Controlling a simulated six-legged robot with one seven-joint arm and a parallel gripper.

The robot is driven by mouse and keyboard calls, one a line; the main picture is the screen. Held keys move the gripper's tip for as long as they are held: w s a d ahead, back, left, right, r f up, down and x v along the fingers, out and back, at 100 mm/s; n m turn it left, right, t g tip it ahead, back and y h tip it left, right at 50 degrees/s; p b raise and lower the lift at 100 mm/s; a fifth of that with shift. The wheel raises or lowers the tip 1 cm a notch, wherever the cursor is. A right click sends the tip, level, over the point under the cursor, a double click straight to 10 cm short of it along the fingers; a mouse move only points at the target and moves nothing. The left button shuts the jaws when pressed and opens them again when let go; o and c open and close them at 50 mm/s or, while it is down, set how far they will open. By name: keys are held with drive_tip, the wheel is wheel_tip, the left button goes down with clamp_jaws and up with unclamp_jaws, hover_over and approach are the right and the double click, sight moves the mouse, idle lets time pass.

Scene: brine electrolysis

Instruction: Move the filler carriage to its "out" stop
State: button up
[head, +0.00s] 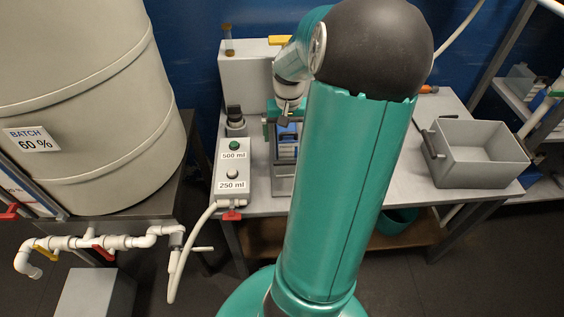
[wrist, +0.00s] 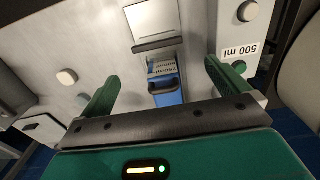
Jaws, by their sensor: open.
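A blue-fronted part (wrist: 167,92) with a pale ribbed top sits at a slot in the grey bench unit, in the middle of the wrist view. It may be the filler carriage, but no label on it can be read. In the head view a blue part (head: 288,136) shows just below my wrist, partly covered by my arm. My gripper (wrist: 161,72) is open and empty, its green fingers apart on either side of the blue part in the picture. Whether either finger touches anything cannot be told. No "out" mark is visible.
Left of the filler, a button box (head: 232,172) carries a green 500 ml button and a pale 250 ml button. A grey bin (head: 481,153) stands at the bench's right end. A large batch tank (head: 95,110) and valve pipes fill the left.

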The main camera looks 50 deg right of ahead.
sight(290, 162)
drive_tip(key=f, duration=1.3)
drive_tip(key=shift+s+d, duration=0.2)
drive_tip(key=shift+s, duration=0.1)
